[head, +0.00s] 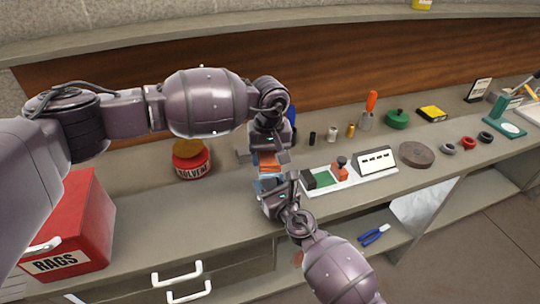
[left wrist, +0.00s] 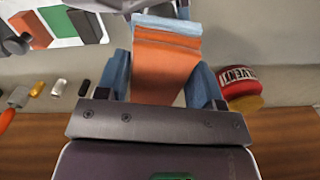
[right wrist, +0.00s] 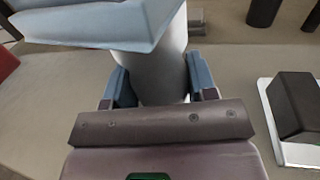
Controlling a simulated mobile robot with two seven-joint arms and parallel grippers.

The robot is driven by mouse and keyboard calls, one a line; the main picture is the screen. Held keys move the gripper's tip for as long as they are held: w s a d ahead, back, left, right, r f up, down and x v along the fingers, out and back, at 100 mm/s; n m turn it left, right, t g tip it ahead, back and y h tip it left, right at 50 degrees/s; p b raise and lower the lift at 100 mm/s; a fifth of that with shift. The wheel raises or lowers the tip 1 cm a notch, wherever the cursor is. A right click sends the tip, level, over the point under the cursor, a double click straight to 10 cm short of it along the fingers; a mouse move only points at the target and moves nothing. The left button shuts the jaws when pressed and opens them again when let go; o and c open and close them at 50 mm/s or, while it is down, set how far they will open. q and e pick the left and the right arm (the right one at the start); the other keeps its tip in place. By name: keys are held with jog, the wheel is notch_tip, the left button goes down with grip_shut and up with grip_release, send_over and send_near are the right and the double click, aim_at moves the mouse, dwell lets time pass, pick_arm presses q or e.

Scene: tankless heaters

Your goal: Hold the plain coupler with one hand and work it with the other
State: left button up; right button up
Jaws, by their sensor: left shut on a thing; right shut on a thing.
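The plain coupler (left wrist: 165,65) appears to be the piece between my two grippers, with an orange part and a pale grey round part (right wrist: 155,75). My left gripper (head: 267,160), the higher one, is shut on the orange part, with a blue finger on each side. My right gripper (head: 270,186), just below it, is shut on the pale grey part. The fingers hide much of the coupler, and I cannot tell how its parts join. It is held above the bench near its front edge.
A white tray (head: 318,193) with a black block, green pad and orange-based piece lies close right. A red solvent tin (head: 192,160) and a red rags box (head: 85,225) stand left. Small cylinders and a screwdriver (head: 371,101) stand behind. A round disc (head: 416,154) lies farther right.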

pick_arm(q)
jog(key=shift+s+a, duration=0.3)
jog(key=shift+a, duration=0.65)
pick_arm(e)
jog(key=shift+a, duration=0.1)
pick_arm(q)
jog(key=shift+s+a+r, duration=0.1)
jog(key=shift+a, duration=0.1)
jog(key=shift+r, duration=3.95)
pick_arm(e)
jog(key=o, duration=1.1)
jog(key=shift+s, duration=0.15)
